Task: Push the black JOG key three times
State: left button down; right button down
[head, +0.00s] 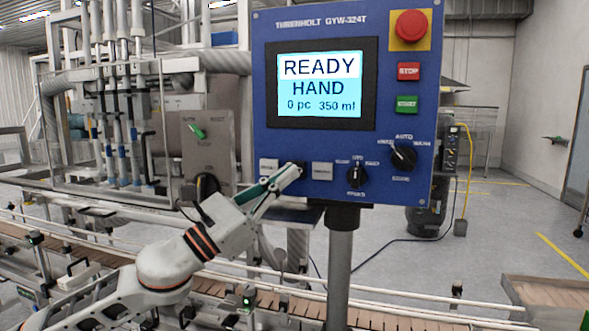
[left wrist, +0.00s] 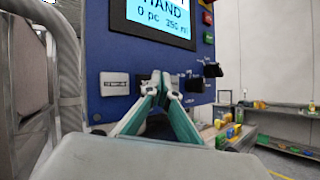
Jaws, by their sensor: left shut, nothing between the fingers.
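The blue control panel (head: 350,148) stands on a grey post; its screen (head: 320,82) reads READY, HAND, 0 pc, 350 ml. The black JOG key (head: 287,165) sits in the lower row between two white keys and is mostly hidden by my fingertips. My left gripper (head: 297,169) is shut and empty, its tips at the key's place. In the left wrist view the shut tips (left wrist: 160,84) point at the panel just right of a white key (left wrist: 114,84). I cannot tell whether they touch the key or press it. My right gripper is not in view.
A white key (head: 322,171) and a black selector knob (head: 356,176) lie right of the tips. A larger knob (head: 403,156), a green key (head: 407,104), a red STOP key (head: 409,71) and a red emergency button (head: 411,26) are farther right. The conveyor (head: 390,318) runs below.

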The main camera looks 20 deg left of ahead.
pick_arm(q)
jog(key=s+p, duration=0.1)
jog(key=s, duration=0.4)
dwell(0.5)
dwell(1.8)
jog(key=s+d+n+t+y+b, duration=0.25)
jog(key=d+n+t, duration=0.25)
jog(key=n, duration=1.1)
jog(key=shift+s+a+f+n+t+y+b, duration=0.1)
jog(key=shift+s+a+n+t+y+b, duration=0.45)
jog(key=shift+n+y, duration=2.65)
jog(key=shift+w+a+n+t+y+b, duration=0.2)
jog(key=shift+a+n+t+y, duration=1.1)
jog(key=shift+n, duration=3.5)
jog(key=shift+s+a+f+n+t+y+b, duration=0.1)
jog(key=shift+s+a+n+t+y+b, duration=0.25)
jog(key=shift+n+y, duration=3.05)
jog(key=shift+n+h, duration=0.6)
jog(key=shift+h, duration=0.05)
